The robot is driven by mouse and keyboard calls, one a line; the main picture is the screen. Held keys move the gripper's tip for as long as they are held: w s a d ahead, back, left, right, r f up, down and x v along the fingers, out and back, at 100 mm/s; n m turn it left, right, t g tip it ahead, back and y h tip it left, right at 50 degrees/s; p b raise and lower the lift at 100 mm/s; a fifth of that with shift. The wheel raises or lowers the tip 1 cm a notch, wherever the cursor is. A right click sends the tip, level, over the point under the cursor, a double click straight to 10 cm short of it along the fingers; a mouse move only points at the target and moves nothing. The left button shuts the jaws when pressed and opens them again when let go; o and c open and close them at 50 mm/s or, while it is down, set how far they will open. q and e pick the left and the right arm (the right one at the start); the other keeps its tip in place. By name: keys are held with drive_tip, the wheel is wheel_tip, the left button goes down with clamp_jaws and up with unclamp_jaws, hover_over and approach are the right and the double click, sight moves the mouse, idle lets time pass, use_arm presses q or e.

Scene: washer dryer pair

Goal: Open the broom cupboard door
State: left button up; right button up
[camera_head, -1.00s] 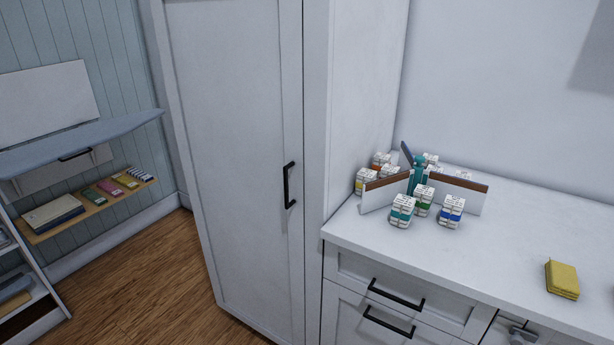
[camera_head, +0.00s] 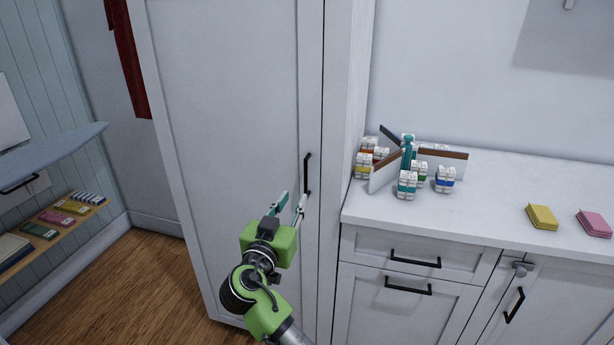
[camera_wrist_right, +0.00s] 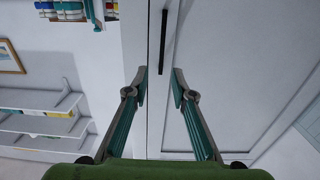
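The tall white broom cupboard door (camera_head: 235,120) stands shut in the head view, with a black vertical bar handle (camera_head: 307,174) near its right edge. In the right wrist view the handle (camera_wrist_right: 164,42) is beyond the fingertips, about in line with the gap between them. My right gripper (camera_head: 291,198) is open and empty, just below and left of the handle in the head view. The right wrist view also shows its two fingers (camera_wrist_right: 159,75) spread apart. I cannot tell whether a fingertip touches the door. My left gripper is not in view.
Drawers with black handles are below. An ironing board (camera_head: 60,150) and a shelf are at left. Wooden floor (camera_head: 130,285) lies clear.

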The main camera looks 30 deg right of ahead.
sight(305, 177)
drive_tip(key=p+x, duration=0.2)
drive_tip(key=x, duration=0.9)
drive_tip(key=shift+w+p, duration=0.25)
drive_tip(key=shift+p, duration=0.15)
drive_tip(key=shift+w+d, duration=0.5)
drive_tip(key=shift+d, duration=0.05)
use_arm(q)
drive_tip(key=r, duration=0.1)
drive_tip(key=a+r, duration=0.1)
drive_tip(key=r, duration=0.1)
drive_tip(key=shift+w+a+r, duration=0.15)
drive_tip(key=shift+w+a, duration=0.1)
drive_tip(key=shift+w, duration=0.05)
use_arm(e)
drive_tip(key=shift+f, duration=0.1)
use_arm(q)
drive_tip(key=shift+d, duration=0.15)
use_arm(e)
clamp_jaws()
